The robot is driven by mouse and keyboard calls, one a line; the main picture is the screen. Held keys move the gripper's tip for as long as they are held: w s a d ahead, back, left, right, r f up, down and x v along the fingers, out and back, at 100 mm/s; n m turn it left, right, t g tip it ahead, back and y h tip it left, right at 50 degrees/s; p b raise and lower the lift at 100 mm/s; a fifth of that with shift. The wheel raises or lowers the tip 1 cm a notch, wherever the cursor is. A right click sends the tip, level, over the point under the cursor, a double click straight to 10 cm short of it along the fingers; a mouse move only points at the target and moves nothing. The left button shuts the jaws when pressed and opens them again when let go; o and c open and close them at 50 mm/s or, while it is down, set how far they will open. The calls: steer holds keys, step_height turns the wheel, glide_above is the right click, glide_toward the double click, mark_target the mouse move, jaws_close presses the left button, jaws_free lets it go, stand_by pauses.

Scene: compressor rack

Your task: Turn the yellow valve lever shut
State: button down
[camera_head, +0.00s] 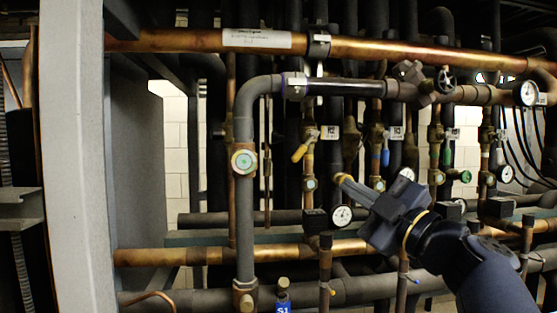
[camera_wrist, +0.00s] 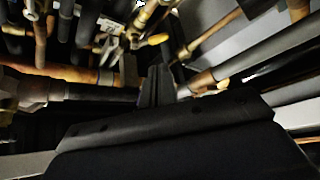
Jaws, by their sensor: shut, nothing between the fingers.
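The yellow valve lever (camera_head: 299,152) hangs from a brass valve (camera_head: 310,134) on the vertical pipe below the tag R2, slanting down and to the left. A yellow lever end, likely the same one, also shows in the wrist view (camera_wrist: 158,39), beyond the fingers. My gripper (camera_head: 342,180) is shut and empty. In the head view its tips lie to the right of and below the yellow lever, apart from it in the picture. The shut fingers also show in the wrist view (camera_wrist: 157,82). I cannot tell the exact depth gap.
A blue lever (camera_head: 385,157) and a green lever (camera_head: 447,153) hang on neighbouring pipes to the right. A pressure gauge (camera_head: 342,215) sits just below my gripper. A thick grey bent pipe (camera_head: 242,200) stands to the left. A copper pipe (camera_head: 180,41) crosses above.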

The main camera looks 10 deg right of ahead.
mark_target(298, 153)
steer(key=p+x, duration=0.3)
steer(key=x, duration=0.9)
steer(key=shift+d, duration=0.1)
steer(key=shift+a+r+m+t+h, duration=0.15)
steer(key=shift+a+m+t+h, duration=0.3)
steer(key=shift+m, duration=0.55)
steer(key=a+r+m+t+h+b, duration=0.1)
steer(key=m, duration=0.1)
steer(key=m+t+h+b, duration=0.1)
steer(key=m, duration=0.1)
steer(key=a+r+m+t+h+b, duration=0.1)
steer(key=m, duration=0.2)
steer(key=shift+s+a+r+h, duration=0.1)
steer(key=shift+a+r+h, duration=0.25)
steer(key=shift+r, duration=0.25)
steer(key=shift+a+b, duration=0.1)
steer(key=shift+b, duration=0.2)
